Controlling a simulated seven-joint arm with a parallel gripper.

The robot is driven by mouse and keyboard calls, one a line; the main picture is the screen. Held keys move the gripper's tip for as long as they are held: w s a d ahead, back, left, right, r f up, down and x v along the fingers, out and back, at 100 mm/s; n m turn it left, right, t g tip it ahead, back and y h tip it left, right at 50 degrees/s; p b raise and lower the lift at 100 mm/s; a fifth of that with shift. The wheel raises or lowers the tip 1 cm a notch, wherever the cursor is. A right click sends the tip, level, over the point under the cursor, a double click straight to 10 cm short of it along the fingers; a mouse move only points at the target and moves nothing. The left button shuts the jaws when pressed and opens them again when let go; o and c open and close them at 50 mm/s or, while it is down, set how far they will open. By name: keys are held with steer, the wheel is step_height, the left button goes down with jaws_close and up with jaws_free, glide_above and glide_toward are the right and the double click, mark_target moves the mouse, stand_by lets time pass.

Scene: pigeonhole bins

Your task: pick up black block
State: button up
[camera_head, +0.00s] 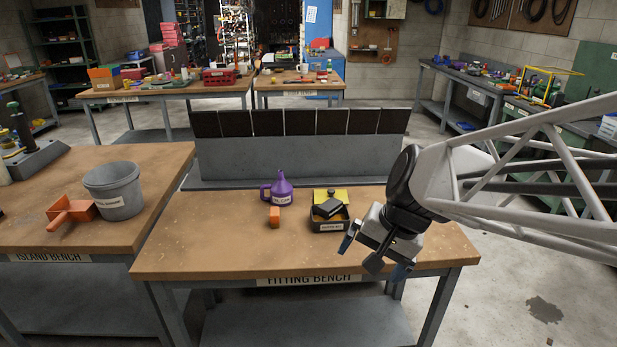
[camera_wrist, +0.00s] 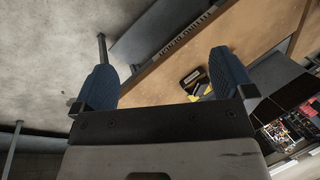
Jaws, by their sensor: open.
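The black block (camera_head: 327,208) sits tilted in the top of a small dark labelled bin (camera_head: 329,227) on the fitting bench, with a yellow piece (camera_head: 330,195) behind it. In the wrist view the dark bin (camera_wrist: 192,78) and yellow piece (camera_wrist: 204,91) show small beyond my right-hand finger; I cannot clearly separate the block there. My gripper (camera_head: 374,258) is open and empty, to the right of the bin and nearer the bench's front edge. Its two blue fingers stand wide apart in the wrist view (camera_wrist: 165,76).
A purple jug (camera_head: 281,189) and an orange block (camera_head: 274,216) stand left of the bin. A grey pigeonhole rack (camera_head: 290,157) runs along the bench's back. A grey bucket (camera_head: 114,192) and orange scoop (camera_head: 70,212) are on the left bench. The fitting bench's left front is clear.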

steer(key=w+a+f+m+y, duration=0.25)
steer(key=w+m, duration=0.25)
steer(key=w, duration=0.6)
steer(key=m+t+y, duration=0.3)
steer(key=m+t, duration=0.5)
steer(key=m, duration=0.9)
glide_toward(333, 205)
steer(key=x, duration=0.3)
steer(key=shift+w+f, duration=0.2)
steer(key=shift+w, duration=0.05)
steer(key=shift+x, duration=1.3)
steer(key=shift+a, duration=0.1)
steer(key=shift+g, duration=0.3)
steer(key=shift+x, duration=2.5)
steer(key=shift+a+r, duration=0.1)
steer(key=shift+r, duration=0.1)
